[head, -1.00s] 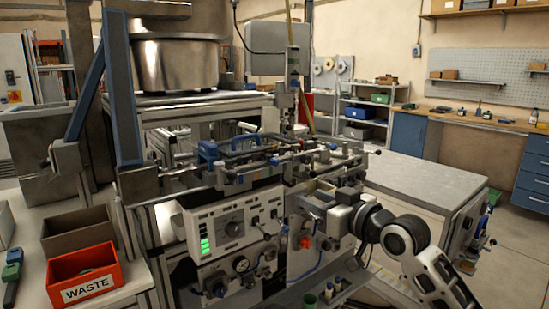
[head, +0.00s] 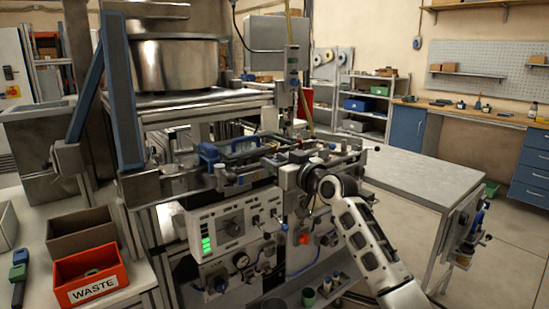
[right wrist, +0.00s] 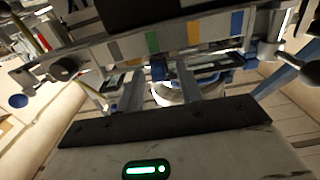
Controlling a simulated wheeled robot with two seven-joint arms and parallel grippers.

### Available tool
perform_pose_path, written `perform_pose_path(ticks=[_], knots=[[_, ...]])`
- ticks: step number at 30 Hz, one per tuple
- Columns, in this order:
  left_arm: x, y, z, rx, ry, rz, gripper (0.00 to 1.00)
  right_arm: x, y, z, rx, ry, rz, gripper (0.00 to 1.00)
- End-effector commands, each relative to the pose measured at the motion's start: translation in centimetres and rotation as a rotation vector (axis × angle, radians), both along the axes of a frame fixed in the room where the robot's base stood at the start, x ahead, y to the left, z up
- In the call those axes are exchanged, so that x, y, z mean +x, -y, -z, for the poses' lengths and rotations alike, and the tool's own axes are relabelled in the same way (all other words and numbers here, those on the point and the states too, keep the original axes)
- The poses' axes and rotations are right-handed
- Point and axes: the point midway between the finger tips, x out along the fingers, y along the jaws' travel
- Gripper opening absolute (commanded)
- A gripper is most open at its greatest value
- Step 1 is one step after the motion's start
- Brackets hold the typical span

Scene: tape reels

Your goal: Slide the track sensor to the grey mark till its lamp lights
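A rail with coloured marks (right wrist: 175,38) crosses the right wrist view. Its marks include a grey one (right wrist: 113,50), a green one (right wrist: 152,42), an orange one (right wrist: 193,32) and a blue one (right wrist: 237,23). A small blue block (right wrist: 158,70) shows below the rail; I cannot tell whether it belongs to the track sensor. No sensor lamp can be made out. My right gripper (right wrist: 160,88) has its two grey fingers apart, with the blue block seen between them and no visible grip. In the head view it is at the machine's front, largely hidden by my wrist. My left gripper is out of view.
A control panel (head: 238,222) with lit green bars stands left of my right wrist. A red WASTE bin (head: 88,277) and a brown bin (head: 80,232) sit at the left. A bare grey tabletop (head: 410,180) lies to the right. Small cups stand below my right arm.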

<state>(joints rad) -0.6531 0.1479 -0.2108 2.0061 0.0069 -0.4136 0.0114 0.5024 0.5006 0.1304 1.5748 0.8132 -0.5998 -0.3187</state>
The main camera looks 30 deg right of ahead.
Motion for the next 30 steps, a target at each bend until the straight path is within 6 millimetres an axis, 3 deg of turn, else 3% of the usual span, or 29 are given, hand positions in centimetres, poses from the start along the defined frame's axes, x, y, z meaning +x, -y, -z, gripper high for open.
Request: perform_pose_path(ticks=[12, 13, 17, 23, 27, 30], knots=[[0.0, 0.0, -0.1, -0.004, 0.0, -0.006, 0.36, 1.0, -0.1, 0.0, 0.0, 0.001, -0.001, 0.36], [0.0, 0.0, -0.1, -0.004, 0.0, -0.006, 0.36, 1.0, -0.1, 0.0, 0.0, 0.001, -0.001, 0.34], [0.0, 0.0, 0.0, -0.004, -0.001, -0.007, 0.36, 1.0, -0.1, 0.0, 0.0, 0.001, 0.0, 0.0], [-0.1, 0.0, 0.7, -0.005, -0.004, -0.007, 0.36, 1.1, 0.4, 0.3, -0.002, 0.0, 0.0, 0.0], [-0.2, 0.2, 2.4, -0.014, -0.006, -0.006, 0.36, 1.3, 2.6, 0.7, -0.006, -0.001, 0.001, 0.0], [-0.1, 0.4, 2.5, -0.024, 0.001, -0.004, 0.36, 1.4, 4.0, 0.5, -0.004, 0.0, 0.001, 0.0]])
